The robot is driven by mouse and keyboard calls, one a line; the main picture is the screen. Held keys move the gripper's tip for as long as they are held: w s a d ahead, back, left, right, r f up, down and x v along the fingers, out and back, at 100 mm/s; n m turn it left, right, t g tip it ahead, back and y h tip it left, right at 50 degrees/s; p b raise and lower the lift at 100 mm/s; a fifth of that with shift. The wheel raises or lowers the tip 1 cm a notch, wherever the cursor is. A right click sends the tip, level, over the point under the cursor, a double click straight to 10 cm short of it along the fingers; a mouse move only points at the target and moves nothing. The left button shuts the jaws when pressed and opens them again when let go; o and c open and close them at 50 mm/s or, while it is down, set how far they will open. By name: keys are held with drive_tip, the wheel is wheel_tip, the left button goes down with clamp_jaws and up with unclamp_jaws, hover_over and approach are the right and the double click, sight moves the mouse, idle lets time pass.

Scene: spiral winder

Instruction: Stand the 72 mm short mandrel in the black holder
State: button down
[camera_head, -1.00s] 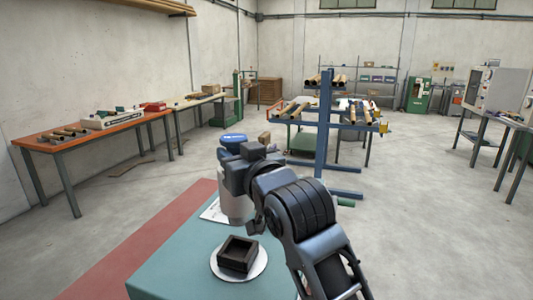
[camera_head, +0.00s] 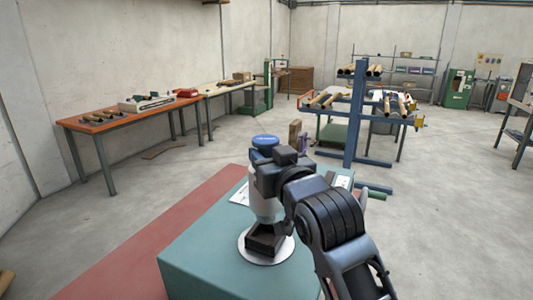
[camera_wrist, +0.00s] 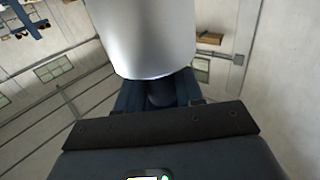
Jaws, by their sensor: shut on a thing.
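The short mandrel is a pale, silvery cylinder (camera_head: 264,207), held upright below my dark gripper (camera_head: 266,182) in the head view. My gripper is shut on it, though the fingertips are hard to make out. The black holder (camera_head: 265,246), a square block, sits on a round white plate (camera_head: 251,257) on the teal table. The mandrel's lower end overlaps the holder's top; I cannot tell whether it is inside or just above. In the wrist view the mandrel (camera_wrist: 145,38) fills the upper middle, beyond the gripper's dark fingers (camera_wrist: 160,92).
A blue disc (camera_head: 265,141) shows just behind my gripper. The teal table (camera_head: 205,250) has a paper sheet (camera_head: 240,194) behind the gripper. A blue rack (camera_head: 357,115) with tubes stands beyond. An orange bench (camera_head: 115,119) is at the left.

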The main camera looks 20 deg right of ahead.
drive_tip(key=shift+f+b, duration=2.15)
drive_tip(key=shift+f, duration=0.75)
drive_tip(key=c, duration=0.6)
unclamp_jaws()
drive_tip(key=shift+c, duration=0.2)
drive_tip(key=shift+f, duration=0.15)
drive_tip(key=s+b, duration=0.1)
drive_tip(key=s, duration=0.6)
drive_tip(key=shift+s, duration=0.4)
drive_tip(key=shift+a, duration=0.1)
